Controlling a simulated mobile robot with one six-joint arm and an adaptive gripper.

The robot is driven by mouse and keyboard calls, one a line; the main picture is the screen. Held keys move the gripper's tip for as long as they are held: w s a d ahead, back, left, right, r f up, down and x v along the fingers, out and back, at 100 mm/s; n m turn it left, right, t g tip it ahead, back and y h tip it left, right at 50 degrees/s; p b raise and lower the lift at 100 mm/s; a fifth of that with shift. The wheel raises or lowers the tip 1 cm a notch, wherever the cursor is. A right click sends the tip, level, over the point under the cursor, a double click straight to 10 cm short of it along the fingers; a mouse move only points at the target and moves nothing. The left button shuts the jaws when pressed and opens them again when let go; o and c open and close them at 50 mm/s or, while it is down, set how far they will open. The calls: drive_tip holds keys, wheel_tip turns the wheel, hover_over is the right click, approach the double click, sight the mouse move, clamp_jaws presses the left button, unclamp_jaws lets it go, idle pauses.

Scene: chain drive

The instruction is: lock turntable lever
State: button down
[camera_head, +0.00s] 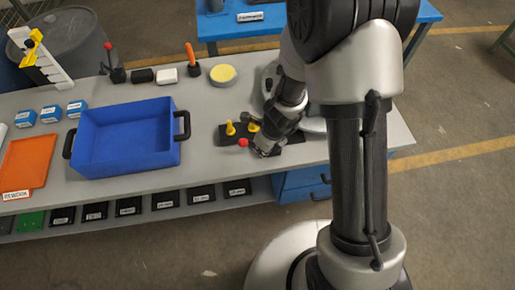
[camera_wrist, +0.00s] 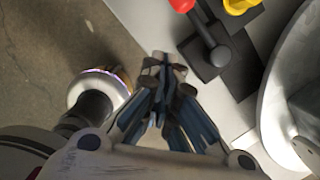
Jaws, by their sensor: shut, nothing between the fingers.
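The lever has a red knob (camera_head: 243,142) and sits on a black base at the front of the table. In the wrist view, its dark arm (camera_wrist: 205,30) runs from a round pivot up to the red knob at the top edge. The grey metal turntable (camera_wrist: 285,85) fills the right side of the wrist view; in the head view my arm hides much of it. My gripper (camera_wrist: 163,68) is shut and empty, to the left of the lever's base in the wrist view. In the head view my gripper (camera_head: 264,152) is just right of the red knob; contact cannot be told.
Two yellow pegs (camera_head: 230,128) stand on the black plate behind the knob. A blue bin (camera_head: 125,105) stands left on the grey table. The table's front edge is close to my gripper.

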drive_tip(key=p+v, duration=0.1)
drive_tip(key=v, duration=0.1)
drive_tip(key=p+v, duration=0.2)
drive_tip(key=v, duration=0.1)
drive_tip(key=shift+w+r, duration=0.2)
drive_tip(key=shift+s, duration=0.1)
drive_tip(key=s+r+n+t+y+b, duration=0.1)
drive_tip(key=s+r+n+b, duration=0.1)
drive_tip(key=r+n, duration=0.55)
drive_tip(key=s+r+n+t+y+b, duration=0.1)
drive_tip(key=s+r+n+b, duration=0.1)
drive_tip(key=r+n, duration=0.5)
drive_tip(key=s+d+r+n+h+b, duration=0.3)
drive_tip(key=s+d+r+n, duration=0.4)
drive_tip(key=s+n, duration=0.5)
drive_tip(key=s+d, duration=0.1)
drive_tip(key=d, duration=0.1)
drive_tip(key=shift+d+t+h+b, duration=0.4)
